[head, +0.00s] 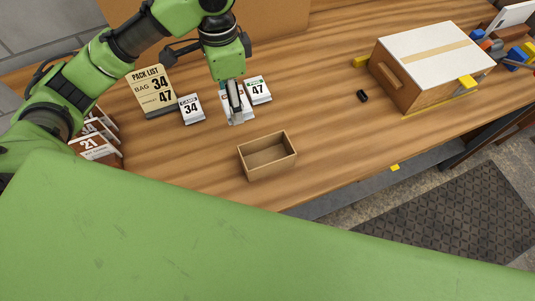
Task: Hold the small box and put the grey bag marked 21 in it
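The small box (254,172) is an open, empty tan box on the wooden table, near its front edge. My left gripper (236,118) points down behind the box, over a pale bag (249,114) that it largely covers. That bag's number is hidden, and I cannot tell whether the fingers are shut on it. Bags marked 34 (191,109) and 47 (258,90) stand on either side of it. The number 21 shows on a brown-and-white item (92,148) at the far left, partly behind my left arm. My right gripper is out of view.
A pack list card (154,91) reads bag 34 and 47. A large wooden box with a white top (430,48) stands at the right, with a small black object (362,96) beside it. The table right of the small box is clear.

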